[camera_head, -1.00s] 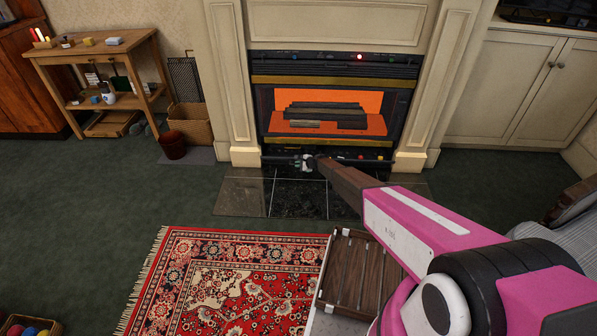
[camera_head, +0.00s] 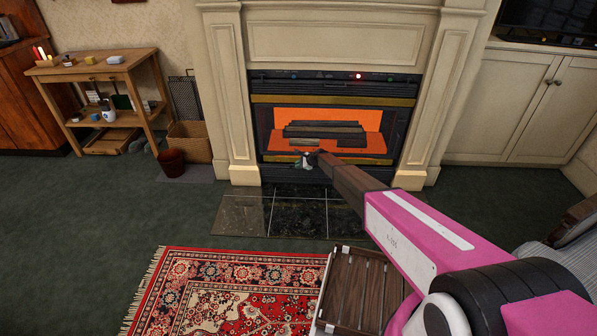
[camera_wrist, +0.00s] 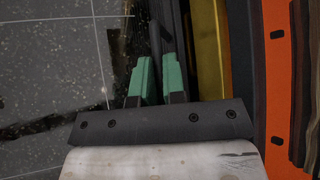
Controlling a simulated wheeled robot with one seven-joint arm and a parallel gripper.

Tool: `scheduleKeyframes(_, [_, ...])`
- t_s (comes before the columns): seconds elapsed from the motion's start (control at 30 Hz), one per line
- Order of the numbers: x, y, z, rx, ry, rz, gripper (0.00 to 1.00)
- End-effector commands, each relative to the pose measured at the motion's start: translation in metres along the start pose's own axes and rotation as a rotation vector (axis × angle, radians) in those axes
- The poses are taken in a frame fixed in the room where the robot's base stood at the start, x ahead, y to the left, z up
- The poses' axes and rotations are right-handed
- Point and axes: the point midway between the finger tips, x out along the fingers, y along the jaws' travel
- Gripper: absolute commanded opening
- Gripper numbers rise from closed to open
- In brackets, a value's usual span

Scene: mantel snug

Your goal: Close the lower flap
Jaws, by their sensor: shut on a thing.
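The fireplace (camera_head: 330,84) stands ahead, with the dark lower flap (camera_head: 350,174) in the strip below its orange firebox. The flap appears raised and covers the lower strip; I cannot tell whether it is fully flush. My gripper (camera_head: 306,160) is at the flap's upper edge, left of the middle. In the wrist view the teal fingertips of my gripper (camera_wrist: 157,68) are shut on a thin dark part, seemingly the flap's handle or edge. My arm hides some of the right side of the hearth.
Dark hearth tiles (camera_head: 296,214) lie in front. A slatted wooden tray (camera_head: 350,290) is near me, beside the red rug (camera_head: 225,290). A wicker basket (camera_head: 190,142), a dark red pot (camera_head: 172,162) and a wooden side table (camera_head: 100,70) stand left. Green carpet is clear at left.

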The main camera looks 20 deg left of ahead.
Motion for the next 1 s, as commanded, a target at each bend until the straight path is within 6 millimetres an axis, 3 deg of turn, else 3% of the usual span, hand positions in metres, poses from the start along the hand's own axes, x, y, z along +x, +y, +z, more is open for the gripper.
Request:
scheduleKeyframes(0.23, [0.002,-0.015,-0.002,-0.006,0.002,0.0,0.0])
scheduleKeyframes(0.77, [0.002,-0.017,-0.002,-0.006,0.002,0.001,0.0])
scheduleKeyframes(0.8, [0.002,-0.017,-0.002,-0.006,0.002,0.001,0.2])
scheduleKeyframes(0.87, [0.002,-0.017,-0.002,-0.006,0.002,0.001,0.36])
scheduleKeyframes(1.0, [0.002,-0.017,-0.002,-0.004,0.001,0.001,0.36])
